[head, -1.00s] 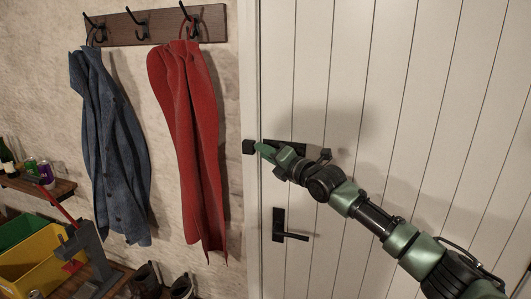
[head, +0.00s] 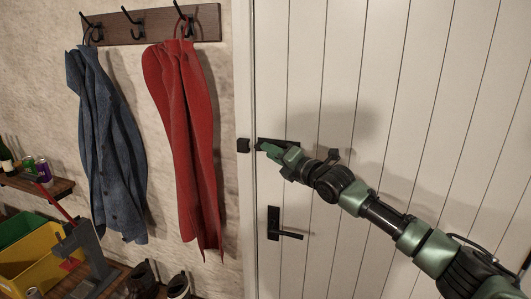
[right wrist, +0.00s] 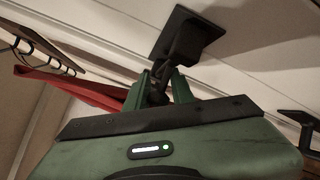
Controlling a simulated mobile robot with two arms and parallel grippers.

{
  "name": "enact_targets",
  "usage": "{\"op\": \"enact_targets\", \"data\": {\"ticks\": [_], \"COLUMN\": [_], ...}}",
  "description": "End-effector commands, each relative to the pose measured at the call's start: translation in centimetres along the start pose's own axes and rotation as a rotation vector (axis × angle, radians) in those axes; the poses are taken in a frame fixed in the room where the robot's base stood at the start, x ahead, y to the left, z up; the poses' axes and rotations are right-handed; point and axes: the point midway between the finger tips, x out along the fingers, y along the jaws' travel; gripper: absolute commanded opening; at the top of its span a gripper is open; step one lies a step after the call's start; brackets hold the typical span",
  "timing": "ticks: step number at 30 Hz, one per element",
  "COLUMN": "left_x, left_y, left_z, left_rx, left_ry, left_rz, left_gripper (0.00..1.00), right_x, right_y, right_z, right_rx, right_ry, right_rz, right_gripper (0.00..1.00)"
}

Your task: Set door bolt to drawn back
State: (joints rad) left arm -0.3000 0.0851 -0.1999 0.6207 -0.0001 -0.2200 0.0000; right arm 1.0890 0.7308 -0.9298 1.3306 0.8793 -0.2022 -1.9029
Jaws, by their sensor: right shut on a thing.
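The door bolt (head: 282,141) is a black fitting on the white plank door, near its left edge. A small black keeper block (head: 243,145) sits on the door frame just left of it. My right gripper (head: 263,148) is at the bolt and covers much of it. In the right wrist view the green fingers are shut on a dark bolt knob (right wrist: 158,84), below a black mounting plate (right wrist: 188,33). A small gap shows between the keeper block and the fingertips; whether the rod spans it is too small to tell. My left gripper is out of view.
A black door handle (head: 285,230) is below the bolt. A red coat (head: 187,140) and a blue coat (head: 108,150) hang from a hook rail (head: 150,25) at left. Crates and a shelf stand at lower left. The door's right side is clear behind my arm.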

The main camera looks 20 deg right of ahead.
Motion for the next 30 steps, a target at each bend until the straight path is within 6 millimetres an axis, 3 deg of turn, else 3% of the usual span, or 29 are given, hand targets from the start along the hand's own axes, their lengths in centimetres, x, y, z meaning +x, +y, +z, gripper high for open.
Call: {"op": "enact_targets", "data": {"ticks": [6,7,9,20,30], "left_x": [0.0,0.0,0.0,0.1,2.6], "left_y": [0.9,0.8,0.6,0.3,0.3], "left_z": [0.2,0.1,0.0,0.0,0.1], "left_rx": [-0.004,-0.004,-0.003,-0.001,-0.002], "left_ry": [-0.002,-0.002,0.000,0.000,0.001], "left_rz": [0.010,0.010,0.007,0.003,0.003], "left_gripper": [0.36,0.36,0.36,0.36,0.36], "right_x": [-0.1,-0.1,-0.1,-0.3,-5.3], "right_y": [0.4,0.4,0.4,0.0,-0.4], "right_z": [0.7,0.8,0.8,0.3,0.3], "right_rx": [-0.005,-0.005,-0.005,-0.002,-0.006], "right_ry": [-0.012,-0.012,-0.012,-0.006,-0.009], "right_rz": [0.009,0.009,0.008,0.003,0.003], "right_gripper": [0.00,0.26,0.41,0.41,0.41]}}
